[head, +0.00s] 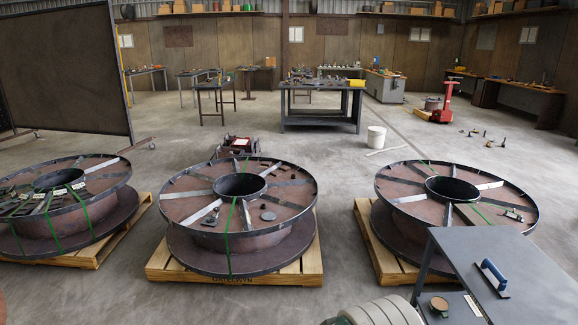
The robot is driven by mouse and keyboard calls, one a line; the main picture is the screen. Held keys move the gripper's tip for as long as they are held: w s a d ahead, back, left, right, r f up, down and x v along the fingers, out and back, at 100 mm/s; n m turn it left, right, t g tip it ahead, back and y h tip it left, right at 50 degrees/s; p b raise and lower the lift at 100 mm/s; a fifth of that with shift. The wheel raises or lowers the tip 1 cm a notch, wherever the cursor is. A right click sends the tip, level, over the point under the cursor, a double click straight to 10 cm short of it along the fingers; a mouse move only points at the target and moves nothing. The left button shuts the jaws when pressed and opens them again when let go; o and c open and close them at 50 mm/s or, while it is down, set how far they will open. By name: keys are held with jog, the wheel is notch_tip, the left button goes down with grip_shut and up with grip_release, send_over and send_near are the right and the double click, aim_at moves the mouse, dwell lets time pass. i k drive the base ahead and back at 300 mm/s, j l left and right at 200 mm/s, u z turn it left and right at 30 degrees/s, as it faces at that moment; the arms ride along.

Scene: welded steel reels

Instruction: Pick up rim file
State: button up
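No long file can be made out for certain. Small dark tools also lie on the middle reel (185,240) and the right reel (400,232), too small to name. My gripper's fingers do not show in the head view. A pale ribbed rounded part at the bottom edge is cut off, and I cannot tell what it is.
The left reel (85,222) bears several dark plates. The reels stand on wooden pallets (165,262). A round container (439,304) stands at the grey table's lower shelf. Open concrete floor lies between the reels.

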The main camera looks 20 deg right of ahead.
aim_at(485, 266)
jog(key=i+l+z, duration=0.15)
jog(key=i+z, duration=0.55)
jog(key=i, duration=0.15)
jog(key=i+j+z, duration=0.15)
jog(key=i+z, duration=0.2)
jog(key=i+l+z, duration=0.1)
jog(key=i+z, duration=0.2)
jog(key=z, duration=0.2)
jog(key=i+z, duration=0.3)
jog(key=z, duration=0.15)
jog(key=i+j+z, duration=0.15)
jog(key=i+z, duration=0.15)
jog(key=z, duration=0.2)
jog(key=i+z, duration=0.5)
jog(key=k, duration=0.05)
